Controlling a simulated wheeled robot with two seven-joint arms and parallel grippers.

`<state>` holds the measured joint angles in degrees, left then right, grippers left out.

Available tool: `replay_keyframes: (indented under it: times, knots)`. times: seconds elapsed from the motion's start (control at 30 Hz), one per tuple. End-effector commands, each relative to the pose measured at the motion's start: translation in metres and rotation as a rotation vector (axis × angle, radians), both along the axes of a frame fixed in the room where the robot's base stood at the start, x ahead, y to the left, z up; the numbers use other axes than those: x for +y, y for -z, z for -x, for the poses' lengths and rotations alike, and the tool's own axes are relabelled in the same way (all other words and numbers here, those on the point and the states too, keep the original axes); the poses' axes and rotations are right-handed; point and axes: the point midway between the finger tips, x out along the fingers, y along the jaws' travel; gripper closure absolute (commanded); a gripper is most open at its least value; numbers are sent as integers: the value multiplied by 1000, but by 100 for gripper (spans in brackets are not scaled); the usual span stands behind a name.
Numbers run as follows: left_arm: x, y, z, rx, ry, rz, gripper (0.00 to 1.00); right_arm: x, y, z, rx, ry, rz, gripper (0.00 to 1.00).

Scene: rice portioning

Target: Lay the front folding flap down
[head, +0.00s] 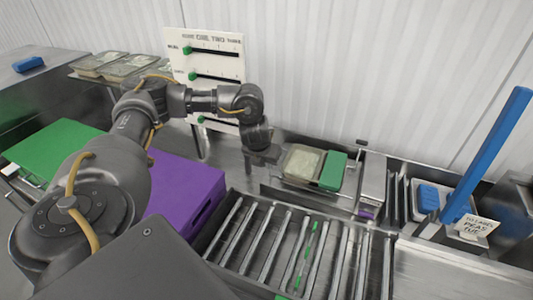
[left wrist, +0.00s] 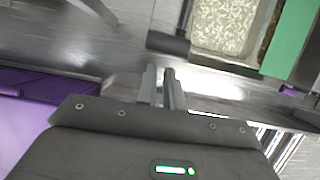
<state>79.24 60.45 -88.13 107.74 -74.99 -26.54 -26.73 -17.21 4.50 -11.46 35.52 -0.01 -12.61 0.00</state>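I cannot tell for sure which part is the front folding flap. A shallow tray with pale, grain-like contents (head: 303,163) sits in the metal station, and a green panel (head: 333,171) stands at its right side. In the left wrist view the contents (left wrist: 222,24) and the green panel (left wrist: 290,38) are at the upper right. My left gripper (head: 262,152) is left of the tray, apart from it, pointing down. In the wrist view its two fingers (left wrist: 161,76) are close together with nothing seen between them. My right gripper is not in view.
A purple box (head: 187,190) stands left of a roller conveyor (head: 290,245). A board with green sliders (head: 207,62) stands behind my left arm. A tall blue bar (head: 490,150) rises at right near a label card (head: 476,228). A green panel (head: 50,150) lies far left.

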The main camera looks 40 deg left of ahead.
Motion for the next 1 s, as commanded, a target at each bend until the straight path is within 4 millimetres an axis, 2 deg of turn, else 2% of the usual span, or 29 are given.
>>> replay_keyframes:
  times: [0.2, 0.63, 1.0]
  knots:
    - [-4, 8, 12, 1, 0, 0, 91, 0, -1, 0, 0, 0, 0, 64]
    - [-5, 10, 16, 0, 0, 0, 91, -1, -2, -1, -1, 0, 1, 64]
    - [-11, 17, 33, 0, 0, 0, 91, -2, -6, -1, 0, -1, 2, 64]
